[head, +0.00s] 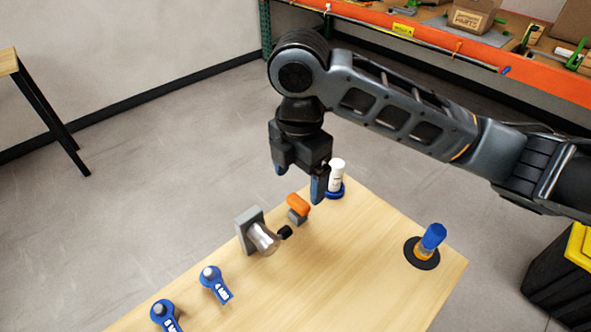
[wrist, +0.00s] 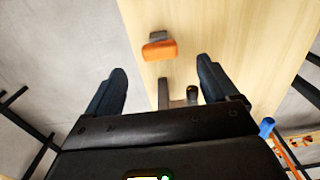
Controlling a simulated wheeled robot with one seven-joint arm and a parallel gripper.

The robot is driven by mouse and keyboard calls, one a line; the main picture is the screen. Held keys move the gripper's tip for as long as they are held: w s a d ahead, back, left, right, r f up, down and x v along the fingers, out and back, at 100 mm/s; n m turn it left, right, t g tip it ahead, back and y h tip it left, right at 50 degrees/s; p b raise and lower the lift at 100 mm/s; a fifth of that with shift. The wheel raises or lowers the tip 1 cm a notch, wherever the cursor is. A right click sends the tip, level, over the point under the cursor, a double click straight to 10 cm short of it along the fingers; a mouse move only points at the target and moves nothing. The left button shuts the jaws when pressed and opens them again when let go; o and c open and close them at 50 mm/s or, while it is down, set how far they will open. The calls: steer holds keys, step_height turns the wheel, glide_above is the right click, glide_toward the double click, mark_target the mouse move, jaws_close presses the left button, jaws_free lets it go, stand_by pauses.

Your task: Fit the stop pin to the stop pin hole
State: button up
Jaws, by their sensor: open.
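No part is clearly labelled as the stop pin or its hole. A blue-topped pin-like piece with an orange lower part (head: 432,238) stands upright in a black round base (head: 421,254) at the table's right. A grey bracket (head: 246,232) with a silver cylinder (head: 264,239) and a dark tip stands left of centre; I cannot make out a hole. An orange block on a grey foot (head: 298,203) is behind it, and the block also shows in the wrist view (wrist: 159,50). My gripper (head: 299,183) is open and empty above the table's far left edge, near the orange block; its spread fingers show in the wrist view (wrist: 160,70).
A white bottle (head: 337,175) stands in a blue ring at the table's far corner, close to my gripper. Two blue labelled pieces (head: 217,284) (head: 164,313) lie at the near left. The table's middle (head: 340,270) is clear. An orange-edged workbench (head: 430,38) stands behind.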

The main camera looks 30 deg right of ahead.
mark_target(298, 201)
step_height(298, 201, down, 7)
steer(key=shift+f, duration=0.2)
stand_by(0.3)
steer(key=c, duration=1.2)
